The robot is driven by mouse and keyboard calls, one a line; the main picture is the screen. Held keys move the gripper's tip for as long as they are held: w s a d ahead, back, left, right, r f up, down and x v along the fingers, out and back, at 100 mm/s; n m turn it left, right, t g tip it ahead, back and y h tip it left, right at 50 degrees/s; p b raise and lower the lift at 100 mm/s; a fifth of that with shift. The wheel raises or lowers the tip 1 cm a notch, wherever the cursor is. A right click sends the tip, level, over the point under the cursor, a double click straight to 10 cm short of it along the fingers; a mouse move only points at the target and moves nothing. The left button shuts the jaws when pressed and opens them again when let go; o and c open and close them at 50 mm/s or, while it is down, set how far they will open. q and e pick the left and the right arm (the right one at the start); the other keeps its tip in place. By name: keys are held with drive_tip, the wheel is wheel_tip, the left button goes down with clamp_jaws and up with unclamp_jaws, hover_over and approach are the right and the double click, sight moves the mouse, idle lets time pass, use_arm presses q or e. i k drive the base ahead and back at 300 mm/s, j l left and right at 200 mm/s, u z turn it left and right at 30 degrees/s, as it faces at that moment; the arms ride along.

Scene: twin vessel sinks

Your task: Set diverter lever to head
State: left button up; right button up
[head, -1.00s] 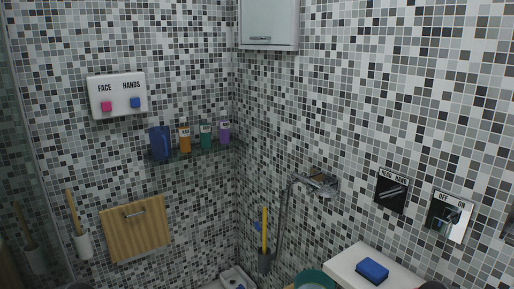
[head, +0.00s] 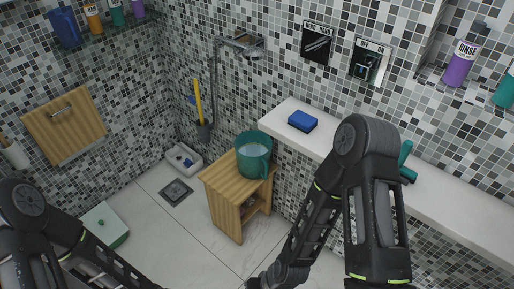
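The diverter lever (head: 317,46) is a light metal bar on a small black square plate (head: 309,57) on the mosaic wall. The plate's label strip (head: 318,27) reads roughly HEAD and HAND. The lever lies slanted across the plate; which word it points to is too small to tell surely. My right arm rises in front of the white ledge and bends down to the bottom edge, well below and apart from the plate. My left arm runs along the bottom left.
An OFF/ON plate (head: 369,63) with a lever is right of the diverter. A shower fitting (head: 242,45) is left of it. The white ledge (head: 275,121) below holds a blue sponge (head: 302,121). A green bucket (head: 253,158) stands on a wooden stool (head: 222,187).

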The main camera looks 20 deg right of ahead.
sight(313, 47)
drive_tip(key=z, duration=2.35)
drive_tip(key=k+j+z, duration=0.15)
drive_tip(key=k, duration=0.2)
drive_tip(key=k+j, duration=0.15)
drive_tip(key=j, duration=0.15)
drive_tip(key=i+j, duration=0.25)
drive_tip(key=i, duration=0.05)
